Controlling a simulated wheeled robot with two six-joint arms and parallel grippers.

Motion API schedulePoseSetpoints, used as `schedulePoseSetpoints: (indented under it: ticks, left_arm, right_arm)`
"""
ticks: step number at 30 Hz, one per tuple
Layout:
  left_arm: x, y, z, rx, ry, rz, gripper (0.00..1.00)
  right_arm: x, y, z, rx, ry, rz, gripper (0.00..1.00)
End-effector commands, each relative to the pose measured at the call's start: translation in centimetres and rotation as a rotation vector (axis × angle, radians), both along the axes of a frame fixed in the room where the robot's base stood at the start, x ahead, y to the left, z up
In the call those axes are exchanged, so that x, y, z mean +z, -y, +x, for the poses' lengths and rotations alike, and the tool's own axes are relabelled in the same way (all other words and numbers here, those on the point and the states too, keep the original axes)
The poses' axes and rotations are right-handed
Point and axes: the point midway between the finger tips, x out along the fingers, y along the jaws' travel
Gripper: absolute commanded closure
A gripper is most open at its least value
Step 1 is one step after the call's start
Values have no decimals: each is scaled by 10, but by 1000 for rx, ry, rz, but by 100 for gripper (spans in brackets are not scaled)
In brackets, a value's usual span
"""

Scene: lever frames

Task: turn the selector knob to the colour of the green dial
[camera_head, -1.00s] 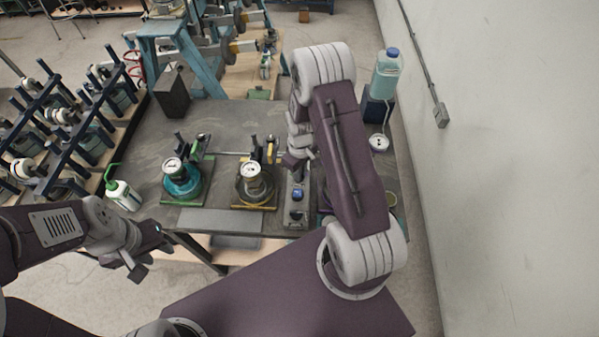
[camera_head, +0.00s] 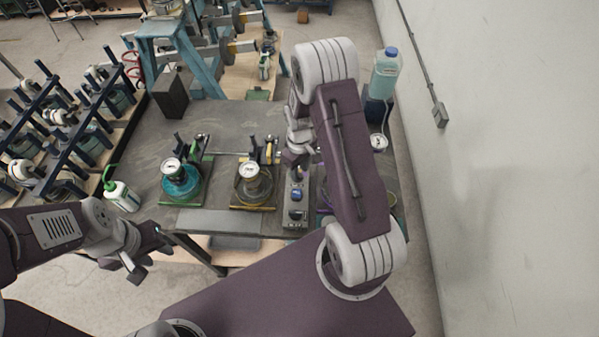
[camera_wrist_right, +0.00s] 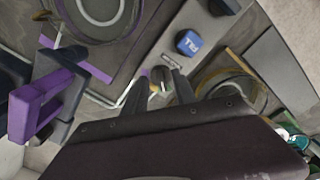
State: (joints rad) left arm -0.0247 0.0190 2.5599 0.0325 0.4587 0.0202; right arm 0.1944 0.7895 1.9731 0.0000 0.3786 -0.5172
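The green-framed stand with a teal disc (camera_head: 182,187) and a white round dial (camera_head: 171,166) is at the left of the bench. A grey control box (camera_head: 294,214) stands right of the middle stand, with a blue button (camera_head: 297,194); the button also shows in the right wrist view (camera_wrist_right: 188,42). The small dark selector knob (camera_wrist_right: 160,76) lies between the fingertips of my right gripper (camera_wrist_right: 159,90), with gaps seeming to show on both sides. In the head view my right gripper (camera_head: 297,158) is over the box's far end. My left gripper (camera_head: 136,268) hangs left of the bench, empty.
A yellow-framed stand (camera_head: 253,190) is beside the box. A purple-framed stand (camera_wrist_right: 40,100) is on the box's other side, mostly hidden by my right arm in the head view. A white bottle (camera_head: 122,196) and a blue-capped bottle (camera_head: 385,75) stand at the sides.

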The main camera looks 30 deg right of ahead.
Motion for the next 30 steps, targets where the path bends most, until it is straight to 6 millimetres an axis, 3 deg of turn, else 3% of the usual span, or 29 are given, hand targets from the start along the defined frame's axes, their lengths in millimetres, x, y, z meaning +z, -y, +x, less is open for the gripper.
schedulePoseSetpoints:
  ticks: [6, 12, 28, 30]
  left_arm:
    - [-12, 0, 0, 0, 0, 0, 64]
    - [-15, 0, 0, 0, 0, 0, 64]
    - [-15, 0, 0, 0, 0, 0, 64]
    - [-25, 0, 0, 0, 0, 0, 64]
  right_arm:
    - [45, 1, 1, -1, 8, -1, 67]
    - [71, 1, -1, -1, 3, 0, 67]
    - [73, 0, -1, 0, 1, 0, 67]
    - [69, -5, 4, 19, 19, -3, 67]
